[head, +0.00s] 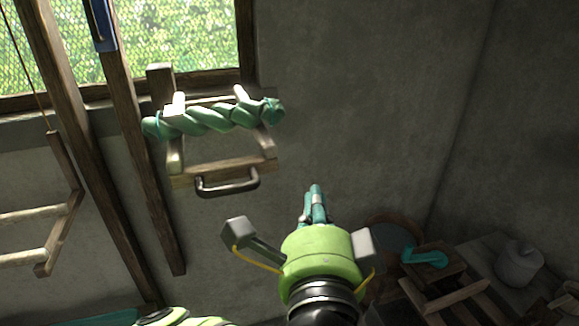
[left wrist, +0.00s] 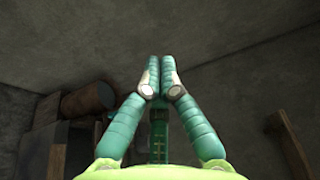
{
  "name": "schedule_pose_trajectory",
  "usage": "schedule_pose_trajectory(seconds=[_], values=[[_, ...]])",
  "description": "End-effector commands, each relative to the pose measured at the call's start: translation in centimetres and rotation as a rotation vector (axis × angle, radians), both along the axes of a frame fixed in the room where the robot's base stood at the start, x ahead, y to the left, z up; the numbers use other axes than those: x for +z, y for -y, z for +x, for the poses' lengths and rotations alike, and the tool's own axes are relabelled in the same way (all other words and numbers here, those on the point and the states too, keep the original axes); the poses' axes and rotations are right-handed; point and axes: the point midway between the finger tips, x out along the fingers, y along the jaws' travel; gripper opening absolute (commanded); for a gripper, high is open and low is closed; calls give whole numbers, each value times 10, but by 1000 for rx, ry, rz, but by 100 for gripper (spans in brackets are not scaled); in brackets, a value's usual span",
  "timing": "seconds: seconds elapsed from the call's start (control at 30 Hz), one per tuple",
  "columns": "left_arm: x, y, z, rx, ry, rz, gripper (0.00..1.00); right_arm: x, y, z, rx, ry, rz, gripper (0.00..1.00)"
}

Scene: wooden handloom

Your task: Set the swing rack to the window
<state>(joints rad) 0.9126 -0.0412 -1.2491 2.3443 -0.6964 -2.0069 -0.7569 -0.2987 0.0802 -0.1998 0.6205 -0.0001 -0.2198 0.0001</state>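The swing rack (head: 222,171) is a wooden frame at the wall just below the window's right end. A thick twisted green hank (head: 215,120) lies across its two arms, and a dark metal handle (head: 228,186) is on its front bar. My left gripper (head: 316,190) is to the right of the handle and a little lower in the picture, apart from the rack. In the left wrist view its fingers (left wrist: 160,62) meet at the tips with nothing seen between them. The rack does not show in that view. My right gripper is not in view.
The window (head: 180,35) fills the upper left. Dark wooden posts (head: 130,130) slant down left of the rack, with a ladder-like wooden frame (head: 62,205) further left. A stool (head: 445,300), a teal crank (head: 425,257) and a grey jar (head: 519,264) stand lower right. The wall right of the rack is bare.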

Motion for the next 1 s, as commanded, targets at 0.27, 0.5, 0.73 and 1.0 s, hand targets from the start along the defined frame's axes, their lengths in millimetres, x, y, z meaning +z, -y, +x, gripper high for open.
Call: schedule_pose_trajectory(seconds=[0.27,0.5,0.73,1.0], values=[[3,-1,23,7,2,4,0,11,0,-1,0,-1,1,98],[5,0,73,7,1,5,0,31,0,-2,0,-2,1,98],[5,-10,99,2,3,2,0,50,-1,-2,0,-3,1,98],[2,-33,89,1,3,0,0,62,-1,-2,0,-3,1,98]])
